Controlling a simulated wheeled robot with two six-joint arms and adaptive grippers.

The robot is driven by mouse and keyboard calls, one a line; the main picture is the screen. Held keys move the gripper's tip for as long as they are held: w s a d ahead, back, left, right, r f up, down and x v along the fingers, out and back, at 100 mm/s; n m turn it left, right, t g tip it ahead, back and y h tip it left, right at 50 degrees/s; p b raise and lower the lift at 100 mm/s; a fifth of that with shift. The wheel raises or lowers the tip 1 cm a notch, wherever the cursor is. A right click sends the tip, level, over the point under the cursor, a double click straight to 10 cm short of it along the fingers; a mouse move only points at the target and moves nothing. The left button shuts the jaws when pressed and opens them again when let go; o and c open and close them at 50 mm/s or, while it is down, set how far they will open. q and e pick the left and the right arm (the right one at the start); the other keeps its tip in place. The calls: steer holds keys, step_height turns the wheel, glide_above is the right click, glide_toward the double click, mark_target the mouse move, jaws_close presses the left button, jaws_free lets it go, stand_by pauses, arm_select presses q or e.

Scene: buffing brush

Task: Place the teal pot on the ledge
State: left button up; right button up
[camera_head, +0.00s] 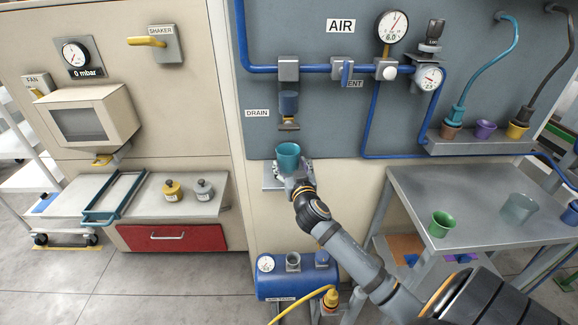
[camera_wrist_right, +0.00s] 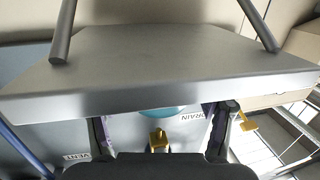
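The teal pot (camera_head: 288,155) stands upright at the small grey ledge (camera_head: 269,183) under the drain outlet. In the right wrist view the ledge (camera_wrist_right: 150,60) fills the upper part, and a strip of the teal pot (camera_wrist_right: 158,112) shows beyond its edge. My right gripper (camera_head: 291,181) is just in front of and below the pot. In the wrist view my right gripper's fingers (camera_wrist_right: 165,120) are wide apart on either side of the pot, with a gap visible beside it. The pot's base and any contact with the ledge are hidden. My left gripper is out of view.
The drain outlet (camera_head: 289,107) hangs close above the teal pot. A steel table (camera_head: 480,210) at right holds a green pot (camera_head: 441,223) and a translucent pot (camera_head: 518,208). A blue tank (camera_head: 293,278) stands below the ledge. Yellow and grey weights sit on the left shelf.

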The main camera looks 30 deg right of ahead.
steer(key=shift+o, duration=1)
steer(key=shift+s+a+r, duration=0.1)
steer(key=shift+s+r, duration=0.05)
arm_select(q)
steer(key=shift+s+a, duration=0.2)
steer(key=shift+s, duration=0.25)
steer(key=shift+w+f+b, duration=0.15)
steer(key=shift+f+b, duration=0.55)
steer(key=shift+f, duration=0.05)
arm_select(e)
steer(key=v, duration=1.1)
steer(key=shift+s, duration=0.4)
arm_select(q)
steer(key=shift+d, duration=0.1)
